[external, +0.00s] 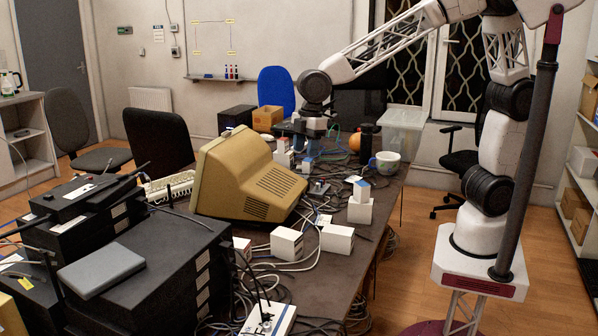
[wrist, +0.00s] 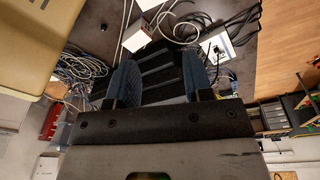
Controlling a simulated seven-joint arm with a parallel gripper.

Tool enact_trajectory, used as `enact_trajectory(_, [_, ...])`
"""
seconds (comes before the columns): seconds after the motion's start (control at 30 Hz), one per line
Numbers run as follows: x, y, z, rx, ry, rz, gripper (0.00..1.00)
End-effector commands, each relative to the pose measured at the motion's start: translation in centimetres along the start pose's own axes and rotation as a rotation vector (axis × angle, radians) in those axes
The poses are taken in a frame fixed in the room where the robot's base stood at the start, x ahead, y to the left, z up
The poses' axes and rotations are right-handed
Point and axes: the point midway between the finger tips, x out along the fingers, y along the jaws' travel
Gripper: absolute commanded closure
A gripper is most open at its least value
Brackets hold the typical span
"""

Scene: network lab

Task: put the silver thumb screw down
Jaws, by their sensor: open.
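My gripper (external: 305,149) hangs over the far part of the long dark table, pointing down, with its blue fingers apart. In the wrist view my gripper (wrist: 159,60) shows two blue fingers spread wide, with a dark ribbed surface seen between them. I cannot make out a silver thumb screw in either view; it may be too small or hidden. I see nothing held between the fingers.
A beige monitor (external: 245,178) stands left of my gripper. Small white boxes (external: 287,243), cables and a pale cup (external: 385,162) crowd the table (external: 367,235). A clear bin (external: 403,128) stands behind. A white box (wrist: 136,38) lies near the fingers in the wrist view.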

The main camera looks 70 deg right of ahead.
Motion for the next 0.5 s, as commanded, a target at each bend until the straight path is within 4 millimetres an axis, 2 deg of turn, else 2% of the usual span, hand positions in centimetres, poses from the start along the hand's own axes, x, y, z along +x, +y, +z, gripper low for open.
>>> enact_trajectory(0.03, [-1.1, 0.4, 2.2, 0.048, 0.003, 0.01, 0.53])
enact_trajectory(0.27, [-4.6, 1.0, 11.3, 0.267, 0.008, 0.045, 0.53])
enact_trajectory(0.5, [-7.2, -0.1, 20.3, 0.495, 0.015, 0.082, 0.53])
